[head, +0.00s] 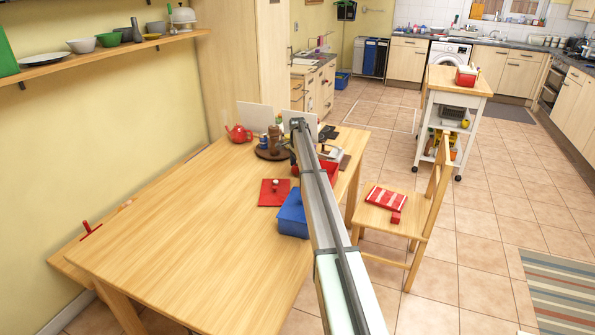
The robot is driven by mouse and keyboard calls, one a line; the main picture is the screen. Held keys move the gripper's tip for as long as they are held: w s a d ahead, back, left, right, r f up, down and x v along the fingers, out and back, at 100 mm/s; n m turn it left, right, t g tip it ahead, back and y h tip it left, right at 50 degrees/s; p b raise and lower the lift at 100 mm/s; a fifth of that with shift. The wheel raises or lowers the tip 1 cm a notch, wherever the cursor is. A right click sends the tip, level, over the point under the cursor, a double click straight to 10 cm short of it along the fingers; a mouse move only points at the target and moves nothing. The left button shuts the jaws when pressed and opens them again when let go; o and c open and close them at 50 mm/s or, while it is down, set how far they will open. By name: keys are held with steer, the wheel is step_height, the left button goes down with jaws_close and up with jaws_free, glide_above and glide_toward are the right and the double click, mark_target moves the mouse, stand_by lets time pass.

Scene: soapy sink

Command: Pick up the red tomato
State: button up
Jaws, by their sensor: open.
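I cannot make out a red tomato for certain. A red square board (267,198) lies on the wooden table (190,230), with a small pale and reddish thing (275,184) on it, too small to name. A red tray (330,169) is partly hidden behind my arm. My arm reaches up from the bottom over the table's right side and ends near the table's far end. My gripper's fingers cannot be seen; the arm hides the area below its end.
A blue bin (292,217) stands at the table's right edge. A red teapot (239,133) and a brown round tray (270,153) with bottles stand at the far end. A wooden chair (388,213) stands right of the table. The near tabletop is clear.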

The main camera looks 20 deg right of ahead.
steer(key=c, duration=1.2)
steer(key=shift+r, duration=0.1)
